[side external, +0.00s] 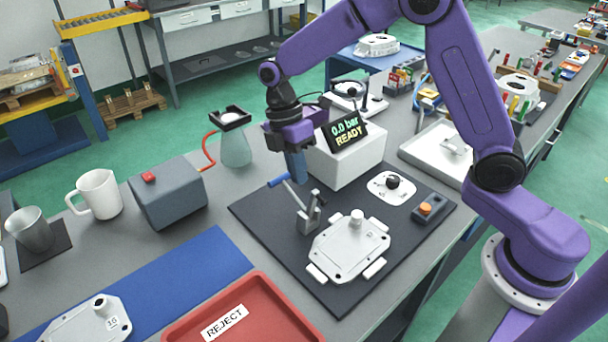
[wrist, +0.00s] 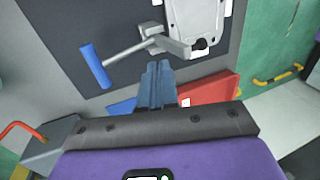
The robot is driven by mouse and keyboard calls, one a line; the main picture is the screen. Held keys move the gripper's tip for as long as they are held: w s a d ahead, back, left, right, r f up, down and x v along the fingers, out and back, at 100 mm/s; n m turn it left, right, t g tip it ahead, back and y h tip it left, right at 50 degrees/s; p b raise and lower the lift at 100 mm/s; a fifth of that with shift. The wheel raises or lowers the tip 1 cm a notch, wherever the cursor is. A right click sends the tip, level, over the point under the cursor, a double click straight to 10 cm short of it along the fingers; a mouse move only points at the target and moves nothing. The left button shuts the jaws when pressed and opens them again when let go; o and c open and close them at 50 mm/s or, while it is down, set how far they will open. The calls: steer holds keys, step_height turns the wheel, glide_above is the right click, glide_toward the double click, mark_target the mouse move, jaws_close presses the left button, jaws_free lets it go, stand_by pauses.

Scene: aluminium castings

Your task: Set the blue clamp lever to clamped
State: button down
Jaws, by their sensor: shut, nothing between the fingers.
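The blue clamp lever (side external: 278,181) belongs to a metal toggle clamp (side external: 308,218) at the left edge of an aluminium casting (side external: 345,250). The lever slants up and outward, away from the casting. In the wrist view the blue handle (wrist: 96,66) lies left of my fingers, with the clamp's metal arm (wrist: 135,48) leading to the casting (wrist: 195,20). My gripper (side external: 301,181) is shut and empty, just right of the handle in the side view and apparently apart from it. Its closed fingers (wrist: 160,66) point toward the clamp; their exact height above it cannot be told.
A box with a display (side external: 348,130) reading 0.0 bar READY stands close behind my gripper. A grey box with a red button (side external: 167,192) is at left. A red reject tray (side external: 275,290) lies in front. An orange-button box (side external: 428,207) sits right on the dark mat (side external: 262,213).

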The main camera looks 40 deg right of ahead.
mark_target(314, 194)
steer(key=shift+s+f, duration=0.2)
steer(key=shift+s, duration=0.75)
steer(key=shift+s, duration=0.15)
steer(key=shift+s+t, duration=0.2)
steer(key=shift+t, duration=0.2)
steer(key=shift+s, duration=0.1)
steer(key=shift+s+t, duration=1.05)
steer(key=shift+t, duration=0.05)
steer(key=s+f, duration=0.1)
steer(key=s, duration=0.1)
steer(key=s+f, duration=0.2)
steer(key=s, duration=0.1)
steer(key=s+f, duration=0.2)
steer(key=shift+s+f, duration=0.15)
steer(key=shift+s, duration=0.1)
steer(key=shift+s+f, duration=0.2)
steer(key=shift+f, duration=0.25)
steer(key=shift+s+f, duration=0.2)
steer(key=shift+f, duration=0.25)
steer(key=shift+r, duration=0.1)
